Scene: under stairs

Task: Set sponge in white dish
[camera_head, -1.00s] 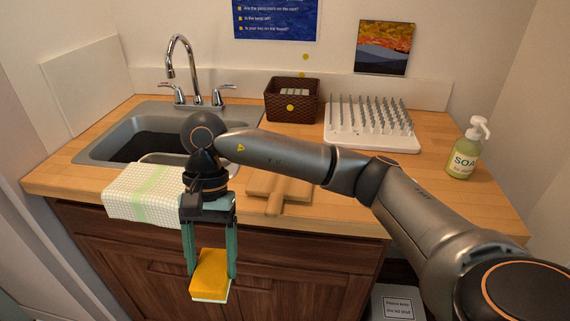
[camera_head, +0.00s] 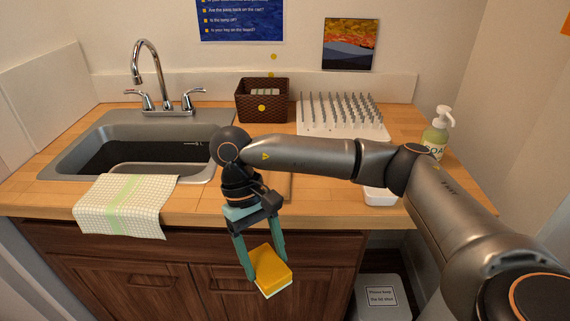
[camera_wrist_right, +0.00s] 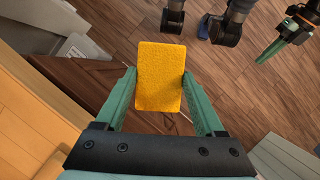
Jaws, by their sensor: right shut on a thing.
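My right gripper (camera_head: 266,266) is shut on the sponge (camera_head: 272,274), a yellow block with a pale underside. It holds the sponge in the air in front of the cabinet doors, below the counter's front edge. In the right wrist view the sponge (camera_wrist_right: 159,78) is between the two teal fingers of the right gripper (camera_wrist_right: 160,88). A small white dish (camera_head: 381,197) stands on the counter near its front edge, right of the gripper, partly hidden by my right arm. My left gripper (camera_wrist_right: 280,42) shows partly at the upper right of the wrist view; its opening is unclear.
The sink (camera_head: 90,160) is at the left, with a checked towel (camera_head: 125,208) over the counter's front edge. A brown basket (camera_head: 262,102), a spiked white rack (camera_head: 343,120) and a soap bottle (camera_head: 436,135) stand on the counter (camera_head: 400,128). A lidded bin (camera_head: 382,297) is below.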

